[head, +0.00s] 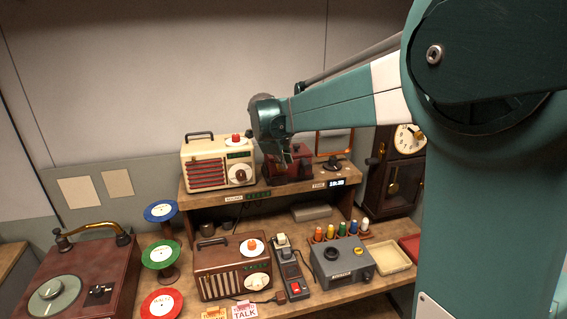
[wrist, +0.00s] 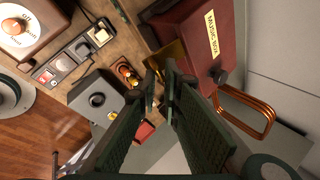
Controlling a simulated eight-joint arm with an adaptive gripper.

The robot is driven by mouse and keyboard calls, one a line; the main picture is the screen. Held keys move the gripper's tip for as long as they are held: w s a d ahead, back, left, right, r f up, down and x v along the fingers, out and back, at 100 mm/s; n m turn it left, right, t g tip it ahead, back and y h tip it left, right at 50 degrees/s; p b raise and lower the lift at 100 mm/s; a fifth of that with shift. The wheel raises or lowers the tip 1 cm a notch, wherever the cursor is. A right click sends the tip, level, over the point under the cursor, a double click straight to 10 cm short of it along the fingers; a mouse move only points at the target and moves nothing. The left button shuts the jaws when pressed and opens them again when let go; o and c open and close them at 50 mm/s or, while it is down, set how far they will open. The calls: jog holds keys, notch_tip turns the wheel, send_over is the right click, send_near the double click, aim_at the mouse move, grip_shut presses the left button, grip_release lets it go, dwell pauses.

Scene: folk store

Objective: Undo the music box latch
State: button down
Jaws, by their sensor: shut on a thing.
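The dark red music box (head: 284,170) stands on the raised shelf, right of the cream radio. In the wrist view the music box (wrist: 193,24) fills the upper right, with a yellow "MUSIC BOX" label. A brass latch plate (wrist: 168,58) shows at its near edge, partly hidden by my fingers. My gripper (wrist: 161,88) is at this edge, its dark fingers close together and shut on the latch. The exact grip point is too small to see.
The cream radio (head: 217,163) stands close on the left of the box. A copper-coloured loop frame (wrist: 246,112) is close on its other side. A pendulum clock (head: 395,172) stands at the right. Below are a brown radio (head: 232,270), a grey device (head: 342,263) and several coloured spools.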

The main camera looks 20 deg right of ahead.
dwell(0.3)
jog(key=c, duration=2.6)
grip_release()
jog(key=shift+w, duration=0.15)
jog(key=v, duration=1.2)
